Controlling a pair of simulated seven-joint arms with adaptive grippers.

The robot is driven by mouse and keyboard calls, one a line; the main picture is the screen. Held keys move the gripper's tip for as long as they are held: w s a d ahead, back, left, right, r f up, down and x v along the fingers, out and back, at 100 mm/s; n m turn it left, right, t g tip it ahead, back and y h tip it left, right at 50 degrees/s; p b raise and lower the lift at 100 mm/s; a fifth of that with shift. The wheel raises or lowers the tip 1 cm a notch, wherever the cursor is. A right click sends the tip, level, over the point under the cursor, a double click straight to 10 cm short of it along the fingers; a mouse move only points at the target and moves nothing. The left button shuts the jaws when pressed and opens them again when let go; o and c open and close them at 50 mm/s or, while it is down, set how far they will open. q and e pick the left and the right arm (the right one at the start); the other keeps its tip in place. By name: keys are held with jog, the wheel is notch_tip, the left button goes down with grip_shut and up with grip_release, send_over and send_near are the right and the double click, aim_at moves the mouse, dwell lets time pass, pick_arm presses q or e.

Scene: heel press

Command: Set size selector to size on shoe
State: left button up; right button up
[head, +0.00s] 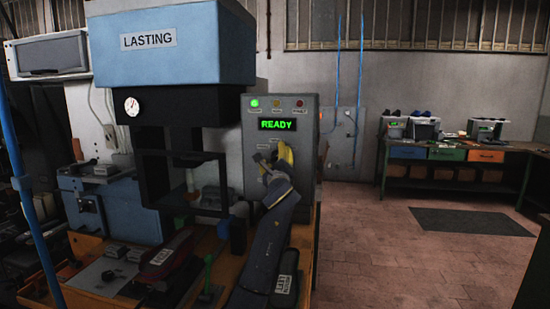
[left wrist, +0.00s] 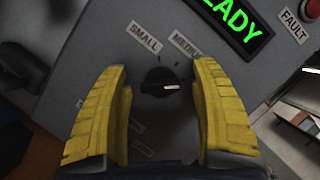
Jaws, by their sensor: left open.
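The size selector is a black knob (left wrist: 158,82) with a white mark, on the grey control panel (head: 252,122). In the left wrist view its mark points right. The SMALL label (left wrist: 143,37) and MEDIUM label (left wrist: 186,45) sit above it; other labels are partly hidden or unreadable. My left gripper (head: 277,160) is at the panel, its yellow fingers open on either side of the knob, with gaps between them and it (left wrist: 160,100). A dark reddish shoe (head: 165,263) with a white label lies at the press front; its label is too small to read. My right gripper is not in view.
The blue LASTING press (head: 190,60) stands left of the panel. The panel's READY display (head: 277,125) is lit green. A green-handled lever (head: 208,270) stands near the shoe.

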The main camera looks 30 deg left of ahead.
pick_arm(q)
jog(key=shift+c, duration=0.4)
jog(key=c, duration=1.1)
jog(key=shift+n, duration=0.4)
jog(key=n+g, duration=0.2)
jog(key=n, duration=0.2)
jog(key=shift+n, duration=0.3)
jog(key=n+g, duration=0.1)
jog(key=n, duration=0.3)
jog(key=shift+n+g+h, duration=0.3)
jog(key=shift+g, duration=0.1)
jog(key=n+h, duration=0.1)
jog(key=n, duration=0.2)
jog(key=shift+n+g, duration=0.4)
jog(key=n+h, duration=0.2)
jog(key=n, duration=0.1)
jog(key=shift+f, duration=0.1)
jog(key=shift+f+g, duration=0.1)
jog(key=shift+g, duration=0.2)
jog(key=shift+c, duration=0.2)
